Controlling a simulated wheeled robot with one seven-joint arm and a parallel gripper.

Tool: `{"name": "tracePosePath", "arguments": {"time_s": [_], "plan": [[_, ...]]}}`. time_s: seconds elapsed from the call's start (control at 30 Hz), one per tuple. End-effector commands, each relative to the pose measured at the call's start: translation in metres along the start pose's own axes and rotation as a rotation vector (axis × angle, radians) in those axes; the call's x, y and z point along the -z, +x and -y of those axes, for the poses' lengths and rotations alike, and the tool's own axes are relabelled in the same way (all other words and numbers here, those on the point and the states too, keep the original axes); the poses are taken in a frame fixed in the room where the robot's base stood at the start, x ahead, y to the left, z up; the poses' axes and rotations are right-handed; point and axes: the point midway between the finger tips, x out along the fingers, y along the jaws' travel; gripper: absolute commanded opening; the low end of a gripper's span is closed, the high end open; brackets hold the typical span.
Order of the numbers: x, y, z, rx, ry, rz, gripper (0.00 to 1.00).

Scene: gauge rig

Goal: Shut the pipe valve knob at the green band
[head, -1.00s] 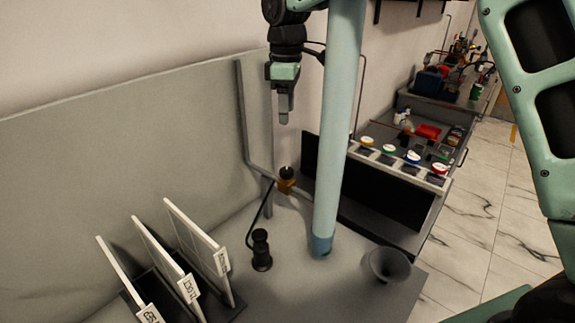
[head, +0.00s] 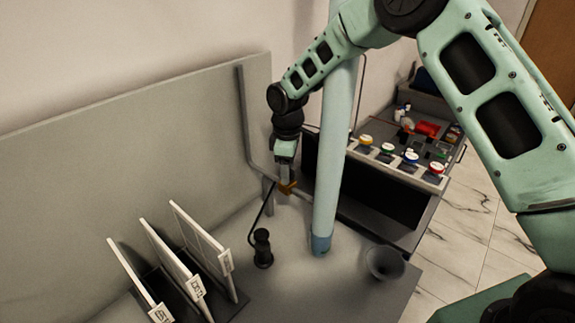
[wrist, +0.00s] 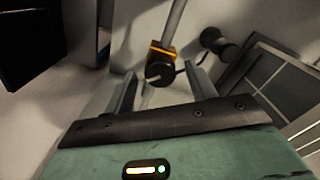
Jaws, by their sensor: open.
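The valve has an orange-yellow body (head: 288,188) on the grey pipe (head: 249,130), low beside the backboard. Its black knob (wrist: 160,72) shows in the wrist view, in front of the orange body (wrist: 163,50). My gripper (head: 285,175) points down right above the valve and hides the knob in the head view. In the wrist view, my open fingers (wrist: 159,84) stand on the left and right of the knob, with gaps visible. I cannot tell how far down they reach around it. I cannot make out a green band or the knob's setting.
A pale blue post (head: 332,160) stands just right of my gripper. A black upright object (head: 262,248) with a thin cable and white panels in a rack (head: 190,265) are in front left. A dark funnel (head: 385,262) is at right. Coloured round caps (head: 388,148) line a bench behind.

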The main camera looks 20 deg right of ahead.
Motion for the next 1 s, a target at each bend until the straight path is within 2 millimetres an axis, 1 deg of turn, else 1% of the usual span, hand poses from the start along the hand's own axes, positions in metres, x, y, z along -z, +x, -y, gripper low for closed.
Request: {"name": "tracePosePath", "arguments": {"time_s": [0.1,0.3,0.33,0.37,0.4,0.47,0.5,0.77,1.0], "plan": [[-0.0001,0.0035,0.0004,0.001,0.0,0.001,0.56],[0.0,0.0037,0.0003,0.001,0.0,0.0,0.56],[0.0,0.0037,0.0003,0.001,0.0,0.0,0.53],[0.0,0.0036,0.0003,0.001,0.0,0.0,0.45],[0.0,0.0036,0.0003,0.001,0.0,0.0,0.34],[0.0,0.0035,0.0004,0.001,0.0,0.0,0.17],[0.0,0.0035,0.0004,0.001,0.0,0.0,0.11],[0.0003,0.0037,0.0005,0.001,0.016,0.0,0.11],[0.001,0.0045,0.0001,-0.002,0.121,-0.001,0.11]]}}
